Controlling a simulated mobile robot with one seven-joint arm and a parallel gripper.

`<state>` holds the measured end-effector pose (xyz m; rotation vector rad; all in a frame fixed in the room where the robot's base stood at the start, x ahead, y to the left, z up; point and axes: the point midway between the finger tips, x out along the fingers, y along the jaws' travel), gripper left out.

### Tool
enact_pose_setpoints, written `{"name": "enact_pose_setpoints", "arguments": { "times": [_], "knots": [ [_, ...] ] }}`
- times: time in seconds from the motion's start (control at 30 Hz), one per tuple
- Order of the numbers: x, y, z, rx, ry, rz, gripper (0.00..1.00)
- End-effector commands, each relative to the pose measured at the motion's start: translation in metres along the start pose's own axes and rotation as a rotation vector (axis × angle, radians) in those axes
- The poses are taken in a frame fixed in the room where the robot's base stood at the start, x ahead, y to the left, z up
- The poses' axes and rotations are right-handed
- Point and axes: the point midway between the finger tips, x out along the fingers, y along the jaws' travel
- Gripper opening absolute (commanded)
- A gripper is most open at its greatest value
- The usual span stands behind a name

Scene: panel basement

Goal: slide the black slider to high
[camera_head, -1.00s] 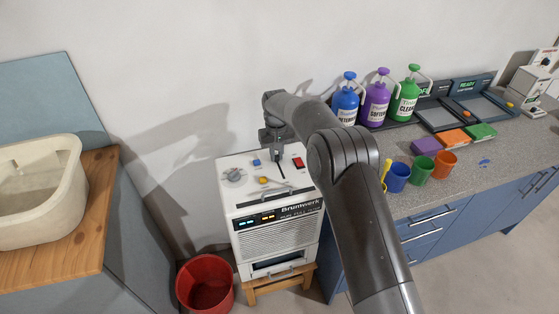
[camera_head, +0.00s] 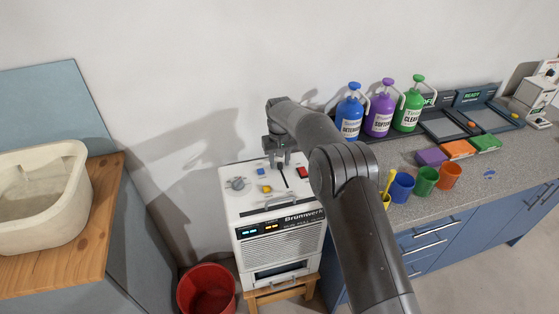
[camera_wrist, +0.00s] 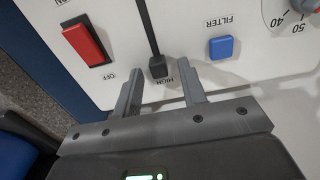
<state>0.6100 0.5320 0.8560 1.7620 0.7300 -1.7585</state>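The black slider (camera_wrist: 158,68) stands in the wrist view at the end of its dark slot, right beside the label HIGH. The slot (camera_head: 283,178) runs down the sloped top panel of the white Brunnwerk machine (camera_head: 280,240). My gripper (camera_wrist: 162,80) is open, its two grey fingers apart, one on each side of the slider's line. The slider shows in the gap just beyond the fingertips, and neither finger visibly touches it. In the head view my gripper (camera_head: 280,162) is over the back of the panel and hides the slider's end of the slot.
A red rocker switch (camera_wrist: 86,42) and a blue FILTER button (camera_wrist: 221,47) flank the slot. A red bucket (camera_head: 207,290) stands on the floor; the counter (camera_head: 430,200) is to the right.

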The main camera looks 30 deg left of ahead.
Motion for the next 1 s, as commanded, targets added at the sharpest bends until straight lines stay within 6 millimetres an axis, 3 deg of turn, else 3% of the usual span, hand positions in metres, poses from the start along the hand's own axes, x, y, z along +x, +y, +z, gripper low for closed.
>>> {"name": "enact_pose_setpoints", "arguments": {
  "times": [0.17, 0.63, 0.8, 1.0],
  "knots": [
    [-0.009, 0.000, 0.000, 0.000, 0.001, 0.000, 0.38],
    [-0.093, 0.000, -0.001, 0.000, 0.002, 0.000, 0.38],
    [-0.106, 0.000, 0.000, 0.000, 0.000, 0.000, 0.38],
    [-0.108, 0.000, 0.000, 0.000, 0.000, 0.000, 0.38]
  ]
}}
